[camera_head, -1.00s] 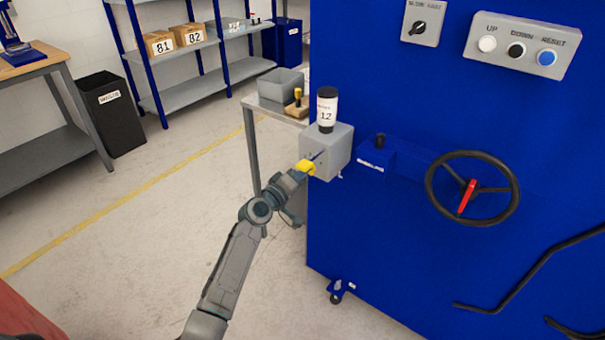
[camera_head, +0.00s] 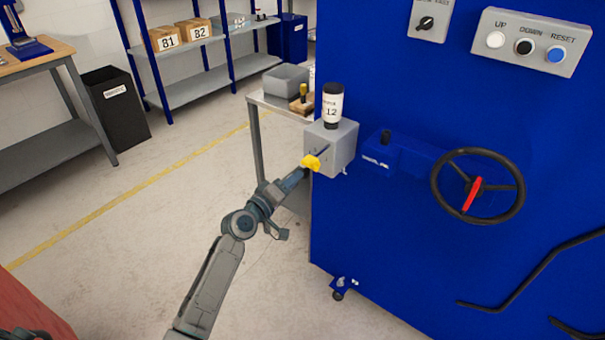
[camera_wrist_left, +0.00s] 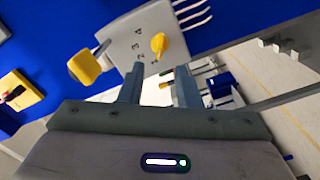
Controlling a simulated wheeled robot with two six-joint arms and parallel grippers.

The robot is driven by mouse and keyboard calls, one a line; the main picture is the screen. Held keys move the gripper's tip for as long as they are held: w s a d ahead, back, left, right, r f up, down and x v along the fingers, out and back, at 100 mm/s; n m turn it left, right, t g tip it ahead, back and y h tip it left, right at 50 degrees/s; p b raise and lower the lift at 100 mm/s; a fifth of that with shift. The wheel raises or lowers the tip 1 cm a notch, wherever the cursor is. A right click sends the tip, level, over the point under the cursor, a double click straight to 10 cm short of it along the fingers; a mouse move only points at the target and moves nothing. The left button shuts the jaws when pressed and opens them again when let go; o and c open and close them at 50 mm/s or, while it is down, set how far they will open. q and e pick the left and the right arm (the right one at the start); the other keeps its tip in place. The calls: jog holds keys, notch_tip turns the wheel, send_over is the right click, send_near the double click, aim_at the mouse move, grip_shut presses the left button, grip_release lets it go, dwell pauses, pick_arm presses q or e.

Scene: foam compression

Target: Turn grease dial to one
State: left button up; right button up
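A grey box (camera_head: 345,150) is mounted on the left edge of the blue machine, with a dark-capped bottle labelled 12 (camera_head: 332,104) on top. In the left wrist view, its face (camera_wrist_left: 125,25) carries a yellow dial knob (camera_wrist_left: 158,44) beside small printed digits; 2, 3 and 4 can be made out. Which digit the knob points to is unclear. A yellow paddle (camera_wrist_left: 85,66) sticks out from the box's edge. My left gripper (camera_head: 300,174) is just in front of the box. In the wrist view its fingers (camera_wrist_left: 158,75) are apart and empty, just short of the knob.
The blue machine (camera_head: 400,250) fills the right, with a black handwheel (camera_head: 478,187) and a button panel (camera_head: 528,42). A metal table (camera_head: 268,101) holds a grey bin (camera_head: 285,79) behind the box.

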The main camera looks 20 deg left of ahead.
pick_arm(q)
jog(key=v, duration=0.4)
pick_arm(e)
jog(key=shift+w+r, duration=0.15)
jog(key=shift+r, duration=0.25)
